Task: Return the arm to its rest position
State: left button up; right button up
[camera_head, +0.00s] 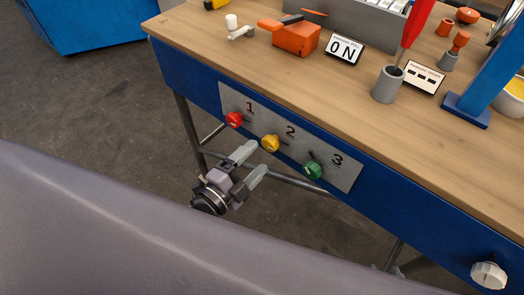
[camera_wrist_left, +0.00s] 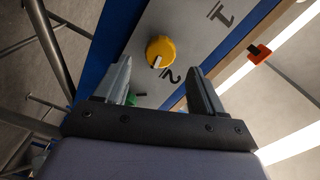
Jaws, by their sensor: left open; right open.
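My left gripper (camera_head: 250,161) is in front of the knob panel on the workbench's front side, with its fingers apart and nothing between them. The grey panel (camera_head: 346,178) carries a red knob (camera_head: 233,119) at 1, a yellow knob (camera_head: 270,143) at 2 and a green knob (camera_head: 313,170) at 3. In the left wrist view the open fingers (camera_wrist_left: 160,85) frame the yellow knob (camera_wrist_left: 160,51), which appears beyond the tips, apart from them. The green knob (camera_wrist_left: 132,99) is partly hidden behind a finger there. My right gripper is not in view.
The wooden benchtop (camera_head: 330,105) holds an orange tool (camera_head: 296,38), an ON sign (camera_head: 344,49), a grey cup (camera_head: 388,84) with a red-handled tool, and a blue stand (camera_head: 468,110). A white knob (camera_head: 489,275) is at lower right. Open floor (camera_head: 90,110) lies left of the bench.

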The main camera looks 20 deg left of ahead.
pick_arm(q)
jog(key=shift+s+a, duration=0.25)
jog(key=shift+s, duration=0.45)
jog(key=s+a+f+n+g+y+p, duration=0.4)
jog(key=s+f+n+g, duration=0.2)
jog(key=s+n, duration=0.5)
jog(key=n, duration=0.4)
jog(key=shift+a+f+g, duration=0.2)
jog(key=shift+a+g, duration=0.1)
dwell(1.1)
